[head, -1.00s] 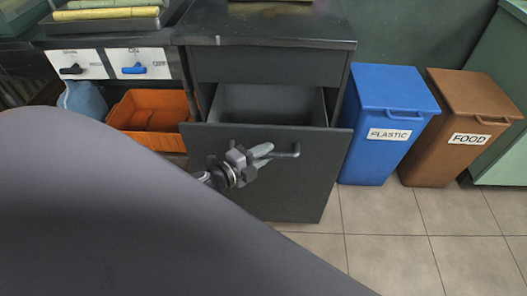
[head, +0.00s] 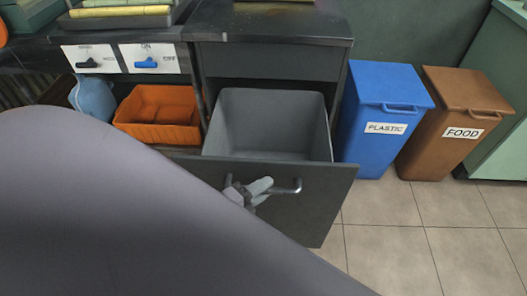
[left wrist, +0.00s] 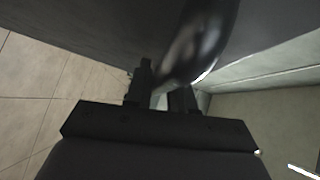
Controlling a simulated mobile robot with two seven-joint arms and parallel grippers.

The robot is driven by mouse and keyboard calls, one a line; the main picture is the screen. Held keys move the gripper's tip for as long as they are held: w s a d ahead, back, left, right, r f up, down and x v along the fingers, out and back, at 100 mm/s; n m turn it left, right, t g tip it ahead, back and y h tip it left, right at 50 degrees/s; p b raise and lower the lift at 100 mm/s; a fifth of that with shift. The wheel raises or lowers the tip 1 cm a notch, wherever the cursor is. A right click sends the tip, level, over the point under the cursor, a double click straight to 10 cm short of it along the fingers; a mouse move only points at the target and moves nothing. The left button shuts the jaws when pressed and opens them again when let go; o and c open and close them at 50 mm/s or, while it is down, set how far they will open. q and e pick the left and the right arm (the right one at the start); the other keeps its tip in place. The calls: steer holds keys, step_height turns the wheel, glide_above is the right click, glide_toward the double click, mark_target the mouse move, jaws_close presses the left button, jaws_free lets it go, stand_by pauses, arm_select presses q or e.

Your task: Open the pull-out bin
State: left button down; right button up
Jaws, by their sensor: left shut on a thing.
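The pull-out bin (head: 268,122) is a grey open-topped box behind a dark front panel (head: 315,205). It stands well out from the dark cabinet, and its empty inside shows. A metal bar handle (head: 290,188) is on the front panel. My left gripper (head: 258,190) is at the handle's left part and is shut on it. In the left wrist view the fingers (left wrist: 160,97) close around the dark, shiny handle (left wrist: 205,40). My own grey arm hides the lower left of the panel. My right gripper is not in view.
A blue PLASTIC bin (head: 385,110) and a brown FOOD bin (head: 455,115) stand right of the cabinet. An orange crate (head: 160,112) and a blue jug (head: 92,97) sit at the left under a switch panel. Tiled floor (head: 400,245) is clear at the lower right.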

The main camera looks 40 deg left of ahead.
arm_select(q)
steer(key=shift+s+d, duration=0.25)
steer(key=shift+s, duration=0.25)
steer(key=c, duration=1.1)
jaws_free()
steer(key=shift+o, duration=0.2)
steer(key=v, duration=0.7)
steer(key=shift+p, duration=0.3)
steer(key=shift+s, duration=0.1)
